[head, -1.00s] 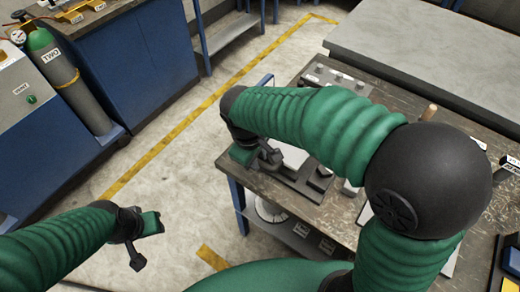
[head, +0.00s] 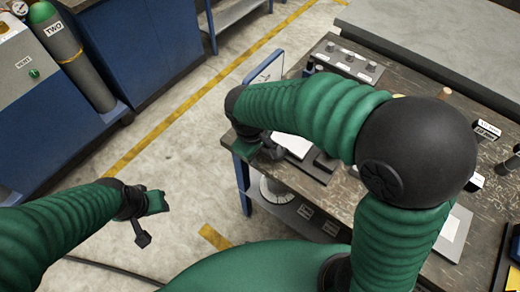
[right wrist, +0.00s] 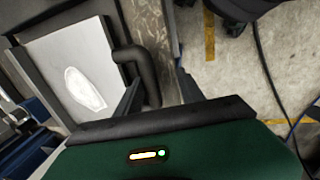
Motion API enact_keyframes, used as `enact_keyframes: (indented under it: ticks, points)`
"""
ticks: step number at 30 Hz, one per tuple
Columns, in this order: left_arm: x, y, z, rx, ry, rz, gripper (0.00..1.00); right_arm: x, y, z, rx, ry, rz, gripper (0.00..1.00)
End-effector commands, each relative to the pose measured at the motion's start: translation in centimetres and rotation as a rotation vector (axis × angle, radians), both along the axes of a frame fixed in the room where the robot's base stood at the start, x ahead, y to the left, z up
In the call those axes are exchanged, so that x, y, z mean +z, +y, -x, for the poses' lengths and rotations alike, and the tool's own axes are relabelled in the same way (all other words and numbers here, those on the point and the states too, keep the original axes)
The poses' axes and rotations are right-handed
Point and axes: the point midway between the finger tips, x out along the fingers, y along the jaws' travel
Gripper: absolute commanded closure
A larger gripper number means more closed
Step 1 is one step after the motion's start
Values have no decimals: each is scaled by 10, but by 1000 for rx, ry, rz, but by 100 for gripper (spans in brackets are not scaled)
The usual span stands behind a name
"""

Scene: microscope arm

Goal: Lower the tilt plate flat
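The tilt plate appears to be the pale plate (head: 293,145) in a dark frame near the table's front-left corner. The right wrist view shows it closer, with a bright oval (right wrist: 85,90) on its face. I cannot tell its exact tilt. A black bent handle (right wrist: 148,72) stands beside the plate. My right gripper (right wrist: 159,92) is open, with the handle's lower part between its fingers, not visibly clamped. In the head view my right gripper (head: 263,150) is partly hidden by its own arm. My left gripper (head: 149,222) is open and empty over the floor.
A panel with several knobs (head: 347,62) sits at the table's back. A blue-framed upright panel (head: 265,70) stands by the table's left edge. Small labelled blocks (head: 487,130) lie at right. A round dial-like thing (head: 277,190) is on the lower shelf. Floor at left is free.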

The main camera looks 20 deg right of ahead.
Motion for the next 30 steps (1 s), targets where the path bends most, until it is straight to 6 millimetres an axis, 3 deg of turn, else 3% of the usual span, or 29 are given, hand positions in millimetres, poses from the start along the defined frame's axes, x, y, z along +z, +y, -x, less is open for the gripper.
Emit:
enact_keyframes:
  ticks: [10, 14, 17, 27, 30]
  points:
    - [1, 0, 0, 0, 0, 0, 64, 2, 0, -1, 0, -4, 0, 59]
    - [4, 0, 0, 0, 0, 0, 64, 12, 1, -1, 0, -5, 0, 59]
    - [11, 0, 0, 0, 0, 0, 64, 32, 4, 1, 0, -9, -1, 59]
    - [35, 0, 0, 0, 0, 0, 64, 129, 19, 13, 0, -7, -3, 59]
    - [38, 0, 0, 0, 0, 0, 64, 149, 22, 15, 1, -5, -2, 59]
